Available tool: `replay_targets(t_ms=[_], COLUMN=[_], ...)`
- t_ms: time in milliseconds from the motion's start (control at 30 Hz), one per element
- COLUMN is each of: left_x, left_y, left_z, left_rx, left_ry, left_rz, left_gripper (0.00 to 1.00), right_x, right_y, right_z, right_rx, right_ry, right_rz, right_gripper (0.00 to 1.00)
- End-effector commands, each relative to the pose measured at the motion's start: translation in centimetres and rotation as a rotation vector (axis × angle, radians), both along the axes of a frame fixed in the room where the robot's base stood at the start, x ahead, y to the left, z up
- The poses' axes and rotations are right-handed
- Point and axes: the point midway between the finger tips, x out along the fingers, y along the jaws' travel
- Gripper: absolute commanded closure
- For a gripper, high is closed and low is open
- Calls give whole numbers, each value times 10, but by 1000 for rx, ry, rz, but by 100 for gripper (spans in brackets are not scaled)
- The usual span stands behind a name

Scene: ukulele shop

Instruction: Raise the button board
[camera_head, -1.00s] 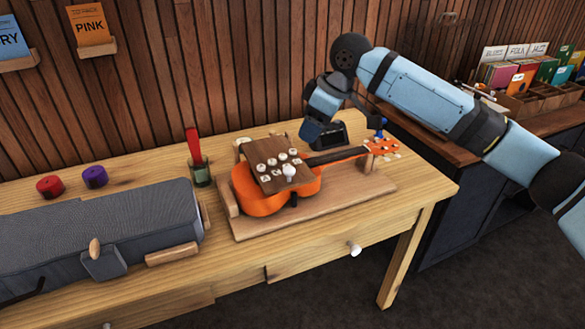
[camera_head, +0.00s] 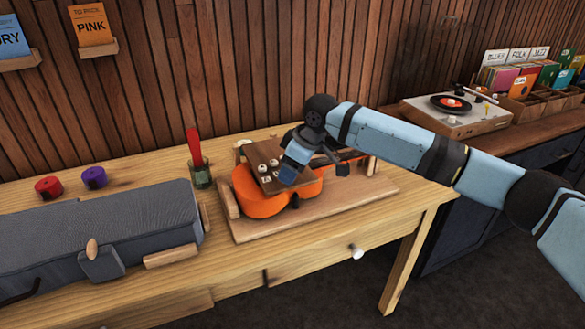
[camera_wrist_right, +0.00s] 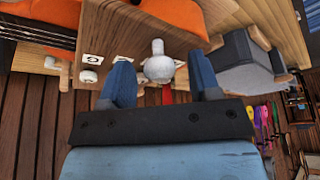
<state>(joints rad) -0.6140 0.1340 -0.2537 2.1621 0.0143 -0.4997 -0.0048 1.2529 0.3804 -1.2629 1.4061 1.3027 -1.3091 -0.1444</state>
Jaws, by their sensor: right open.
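The button board (camera_head: 257,164) is a brown wooden plate with white buttons. It lies tilted over the body of the orange ukulele (camera_head: 254,202), which rests on a wooden cradle base (camera_head: 345,205). The board (camera_wrist_right: 128,40) also shows in the right wrist view, with its white knob (camera_wrist_right: 158,63) standing out from it. My right gripper (camera_head: 284,180) is at the board's near right edge and hides the knob in the head view. In the wrist view its two blue fingers (camera_wrist_right: 160,80) are open, one on each side of the knob. My left gripper is out of view.
A grey case (camera_head: 120,225) fills the bench's left side. Red (camera_head: 48,186) and purple (camera_head: 94,177) round pieces lie left. A record player (camera_head: 455,115) sits on the right counter.

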Motion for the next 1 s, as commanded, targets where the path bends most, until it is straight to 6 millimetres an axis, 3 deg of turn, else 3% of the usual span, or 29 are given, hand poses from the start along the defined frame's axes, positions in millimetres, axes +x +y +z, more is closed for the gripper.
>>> replay_targets(t_ms=[133, 367, 667, 1000], left_x=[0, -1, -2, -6], left_y=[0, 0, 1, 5], left_z=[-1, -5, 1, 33], left_rx=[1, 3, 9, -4], left_ry=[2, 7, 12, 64], left_rz=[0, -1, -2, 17], left_gripper=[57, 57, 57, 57], right_x=[0, 0, 0, 9], right_y=[0, 0, 0, 4], right_z=[0, 0, 7, 42], right_rx=[0, -1, -5, -44], right_ry=[0, 0, 16, 140], right_rz=[0, 0, 0, -1], right_gripper=[45, 98, 100, 100])
